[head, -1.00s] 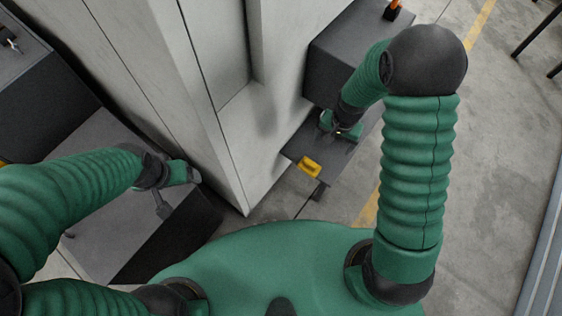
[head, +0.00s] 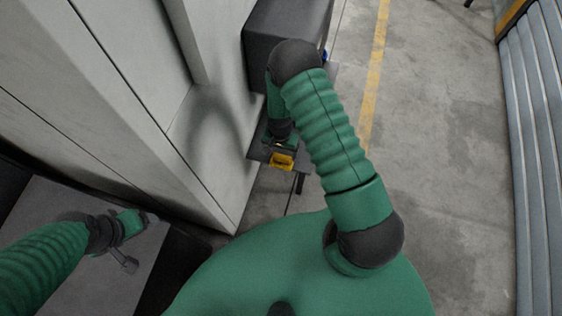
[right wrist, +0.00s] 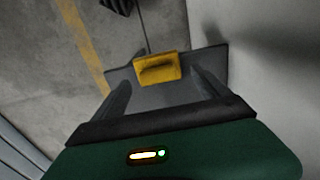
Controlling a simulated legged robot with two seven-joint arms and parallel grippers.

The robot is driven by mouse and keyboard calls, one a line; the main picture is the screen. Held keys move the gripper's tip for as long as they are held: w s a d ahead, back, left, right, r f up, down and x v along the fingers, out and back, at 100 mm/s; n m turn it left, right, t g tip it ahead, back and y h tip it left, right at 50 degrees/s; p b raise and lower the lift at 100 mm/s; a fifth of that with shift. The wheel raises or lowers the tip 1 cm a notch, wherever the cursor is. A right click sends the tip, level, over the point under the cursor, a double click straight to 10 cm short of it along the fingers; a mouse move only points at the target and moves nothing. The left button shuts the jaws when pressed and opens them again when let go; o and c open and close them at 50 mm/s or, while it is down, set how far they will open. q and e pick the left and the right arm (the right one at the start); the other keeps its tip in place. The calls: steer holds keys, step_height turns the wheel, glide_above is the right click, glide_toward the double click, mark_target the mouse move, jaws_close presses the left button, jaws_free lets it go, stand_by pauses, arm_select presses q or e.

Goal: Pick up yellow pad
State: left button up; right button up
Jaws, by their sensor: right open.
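The yellow pad (head: 282,162) sits at the near edge of a small dark ledge (head: 256,153). My right gripper (head: 281,149) is just behind the pad, low over the ledge. In the right wrist view the pad (right wrist: 158,68) shows as a yellow block with a darker recess, ahead of and between two open fingers (right wrist: 160,82). No grip on the pad shows.
A tall pale cabinet-like wall (head: 150,110) stands left of the ledge. A dark box (head: 285,30) stands behind the ledge. Open concrete floor (head: 430,150) with a yellow line is at the right.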

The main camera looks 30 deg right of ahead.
mark_target(282, 157)
steer(key=f, duration=0.1)
steer(key=f+b, duration=0.1)
steer(key=f, duration=0.3)
steer(key=shift+d+b, duration=0.35)
steer(key=shift+d, duration=0.05)
steer(key=shift+r, duration=0.15)
steer(key=shift+c, duration=0.7)
steer(key=c, duration=0.5)
steer(key=shift+s, duration=0.1)
steer(key=c, duration=0.8)
steer(key=shift+r+p, duration=0.3)
steer(key=shift+r, duration=0.1)
step_height(282, 157, up, 3)
steer(key=shift+r+p, duration=0.15)
steer(key=shift+p, duration=0.65)
steer(key=s+p, duration=0.1)
steer(key=s, duration=0.4)
steer(key=s+a, duration=0.1)
steer(key=s, duration=0.4)
steer(key=s+r+p, duration=0.1)
steer(key=s, duration=0.5)
steer(key=shift+a+p, duration=0.15)
steer(key=shift+p, duration=0.2)
